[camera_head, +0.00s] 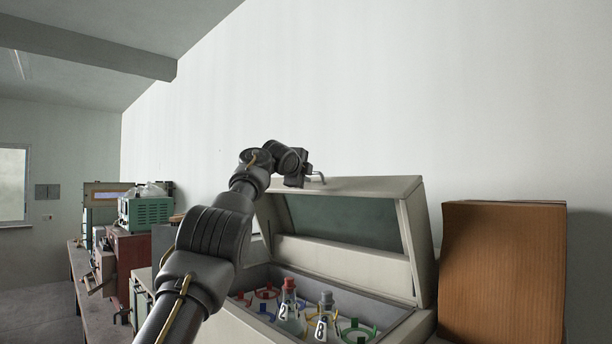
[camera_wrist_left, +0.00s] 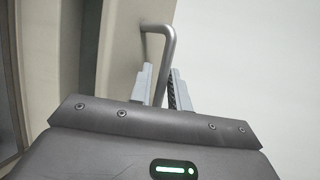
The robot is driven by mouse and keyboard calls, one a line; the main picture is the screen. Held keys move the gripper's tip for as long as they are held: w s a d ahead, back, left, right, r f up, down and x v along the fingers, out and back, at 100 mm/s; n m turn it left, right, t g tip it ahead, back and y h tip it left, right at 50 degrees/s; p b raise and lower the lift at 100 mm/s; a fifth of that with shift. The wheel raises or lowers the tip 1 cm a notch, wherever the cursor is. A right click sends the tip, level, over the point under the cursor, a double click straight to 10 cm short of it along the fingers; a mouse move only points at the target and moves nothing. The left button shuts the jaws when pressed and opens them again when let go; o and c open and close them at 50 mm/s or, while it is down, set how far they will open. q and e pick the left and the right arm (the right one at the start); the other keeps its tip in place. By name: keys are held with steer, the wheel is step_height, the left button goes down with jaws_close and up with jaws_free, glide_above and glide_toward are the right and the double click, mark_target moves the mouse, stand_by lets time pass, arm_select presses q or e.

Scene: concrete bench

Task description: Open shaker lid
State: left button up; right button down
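The shaker (camera_head: 262,331) stands on the bench with its lid (camera_head: 411,184) raised and tilted back. The lid has a window, and a bent metal handle (camera_head: 318,177) at its top edge. My left gripper (camera_head: 303,180) is at this handle. In the left wrist view the handle (camera_wrist_left: 168,45) runs between the two fingers of my left gripper (camera_wrist_left: 162,80). I cannot tell whether the fingers press on it. Inside the shaker stand a flask with a red cap (camera_head: 289,302) and a flask with a grey cap (camera_head: 326,315). My right gripper is not in view.
A brown box (camera_head: 502,272) stands close to the right of the shaker. A green device (camera_head: 145,212) and a red cabinet (camera_head: 130,262) are on the left. A white wall is behind, and the space above the lid is free.

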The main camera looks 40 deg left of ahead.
arm_select(q)
steer(key=shift+s+b, duration=0.15)
steer(key=shift+b, duration=0.25)
steer(key=b+v, duration=0.9)
steer(key=v, duration=0.1)
steer(key=shift+s, duration=0.25)
steer(key=shift+d+r, duration=0.1)
